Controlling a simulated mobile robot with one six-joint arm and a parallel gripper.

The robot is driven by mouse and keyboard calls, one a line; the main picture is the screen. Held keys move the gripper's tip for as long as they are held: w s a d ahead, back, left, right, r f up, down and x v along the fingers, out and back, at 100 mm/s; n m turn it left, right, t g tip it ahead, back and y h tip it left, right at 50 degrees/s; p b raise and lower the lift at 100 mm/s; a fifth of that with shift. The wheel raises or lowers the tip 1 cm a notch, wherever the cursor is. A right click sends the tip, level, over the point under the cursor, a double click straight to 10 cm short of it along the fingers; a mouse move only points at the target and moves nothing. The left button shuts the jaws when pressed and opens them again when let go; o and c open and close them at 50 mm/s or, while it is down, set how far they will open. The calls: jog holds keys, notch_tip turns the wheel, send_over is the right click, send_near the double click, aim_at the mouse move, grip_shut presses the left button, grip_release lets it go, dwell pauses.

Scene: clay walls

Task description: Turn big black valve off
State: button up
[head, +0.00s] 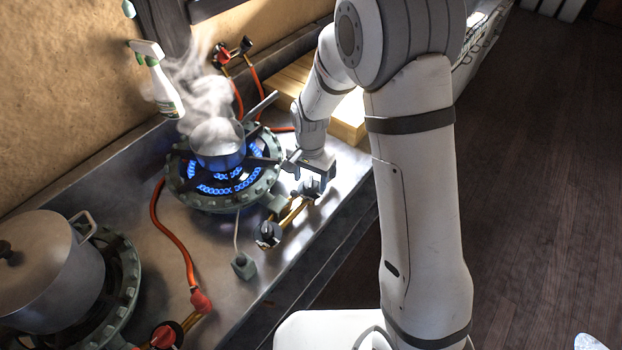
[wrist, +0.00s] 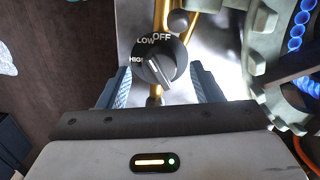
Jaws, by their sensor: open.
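A black valve knob (wrist: 155,62) with white HIGH, LOW and OFF markings shows in the wrist view. My gripper (wrist: 161,84) is open, with a blue-grey finger on each side of the knob and a gap to each. I cannot tell how deep the knob sits between them. In the head view my gripper (head: 307,172) is beside the lit burner (head: 225,185), at a black knob (head: 312,187) on the brass pipe. Another black knob (head: 268,233) sits lower left on the pipework.
A steaming saucepan (head: 217,142) stands over blue flames, close to my gripper. A large lidded pot (head: 48,270) stands on the near-left burner. A red valve (head: 164,336), an orange hose (head: 170,235) and a spray bottle (head: 160,85) are nearby. Wooden floor (head: 540,170) lies to the right.

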jog(key=shift+f, duration=0.7)
jog(key=c, duration=1)
